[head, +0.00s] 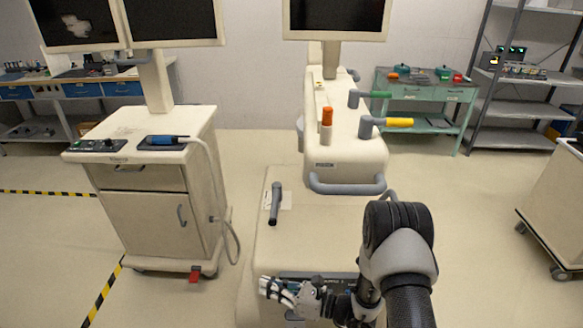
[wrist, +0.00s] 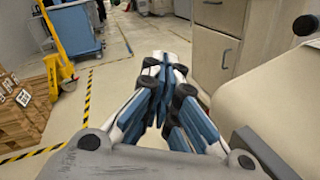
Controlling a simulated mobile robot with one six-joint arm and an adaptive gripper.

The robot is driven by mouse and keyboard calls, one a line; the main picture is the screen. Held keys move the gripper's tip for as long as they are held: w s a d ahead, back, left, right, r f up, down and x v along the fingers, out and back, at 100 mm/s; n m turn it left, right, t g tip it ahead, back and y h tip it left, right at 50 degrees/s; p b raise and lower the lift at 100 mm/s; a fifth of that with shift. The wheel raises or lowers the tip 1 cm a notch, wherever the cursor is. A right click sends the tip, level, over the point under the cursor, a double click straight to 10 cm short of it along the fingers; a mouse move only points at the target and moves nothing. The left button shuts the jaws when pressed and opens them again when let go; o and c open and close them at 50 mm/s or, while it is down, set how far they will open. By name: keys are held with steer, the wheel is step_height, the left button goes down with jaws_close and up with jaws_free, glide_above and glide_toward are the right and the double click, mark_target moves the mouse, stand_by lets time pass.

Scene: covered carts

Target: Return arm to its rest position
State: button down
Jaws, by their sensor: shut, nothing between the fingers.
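My gripper (head: 266,288) is at the lower middle of the head view, at the end of my dark, bent arm. It is over or beside the front part of the cream machine (head: 315,225), and I cannot tell if it touches. In the wrist view my gripper (wrist: 163,62) has its blue-padded fingers closed together with nothing between them. The gripper points left in the head view.
A cream cart (head: 155,185) with a monitor stands on the left. A grey lever (head: 275,203) sits on the cream machine. A green workbench (head: 425,100) and grey shelves (head: 520,80) stand behind. A yellow pallet jack (wrist: 57,50) shows in the wrist view.

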steer(key=s+d+r+n+g+h, duration=0.1)
steer(key=s+r+n+g+h, duration=0.3)
steer(key=s+r+n, duration=0.5)
steer(key=s+d+r+n+g+h, duration=0.1)
steer(key=s+r+n+g, duration=0.5)
steer(key=r, duration=0.6)
steer(key=s+d+r+n+t+h, duration=0.3)
steer(key=s+d+n+t+h, duration=0.1)
steer(key=d, duration=0.5)
steer(key=s+d+r+n+t+h, duration=0.4)
steer(key=d+n+h, duration=0.3)
steer(key=d, duration=0.2)
steer(key=shift+s+t, duration=0.3)
steer(key=shift+s, duration=0.45)
